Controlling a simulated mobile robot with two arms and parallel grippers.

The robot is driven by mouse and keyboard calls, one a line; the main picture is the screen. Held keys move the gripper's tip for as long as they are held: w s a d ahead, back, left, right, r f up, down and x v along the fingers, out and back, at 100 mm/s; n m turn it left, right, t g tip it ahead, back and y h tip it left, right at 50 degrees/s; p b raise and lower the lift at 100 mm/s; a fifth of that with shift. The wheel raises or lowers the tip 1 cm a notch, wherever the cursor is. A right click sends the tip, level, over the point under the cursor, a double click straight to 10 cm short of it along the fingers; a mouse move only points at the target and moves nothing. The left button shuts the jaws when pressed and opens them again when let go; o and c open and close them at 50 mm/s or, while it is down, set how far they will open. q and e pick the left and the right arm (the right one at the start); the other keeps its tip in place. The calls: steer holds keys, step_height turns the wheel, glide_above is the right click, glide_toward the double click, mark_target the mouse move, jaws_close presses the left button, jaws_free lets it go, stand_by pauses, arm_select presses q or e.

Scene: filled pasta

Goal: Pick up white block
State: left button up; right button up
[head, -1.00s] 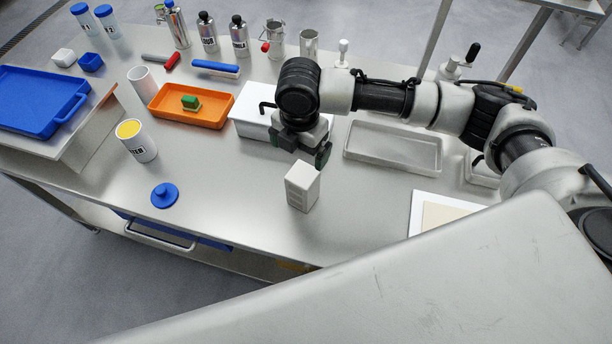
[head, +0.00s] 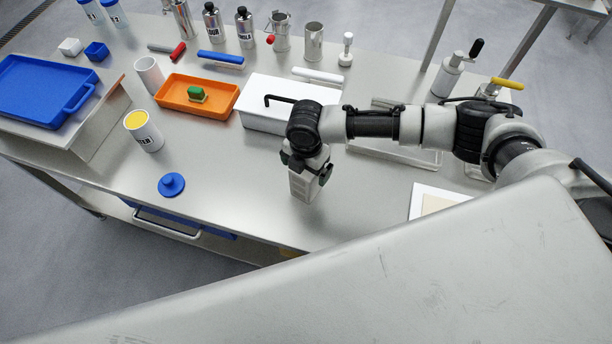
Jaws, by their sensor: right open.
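The white block (head: 302,189) stands upright on the metal table, right of the middle of the head view. My right gripper (head: 307,174) is over it from above, with its dark fingers on either side of the block's upper part. The gripper is open. The block's top is hidden under the gripper, and I cannot tell whether the fingers touch its sides. My left gripper is not in view.
Behind the gripper stands a white box (head: 262,116), with an orange tray (head: 170,103) to its left. A grey tray (head: 425,159) lies partly behind my arm. A blue lid (head: 171,185) lies left. The table between lid and block is clear.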

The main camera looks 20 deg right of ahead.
steer(key=c, duration=1.5)
steer(key=shift+r, duration=0.1)
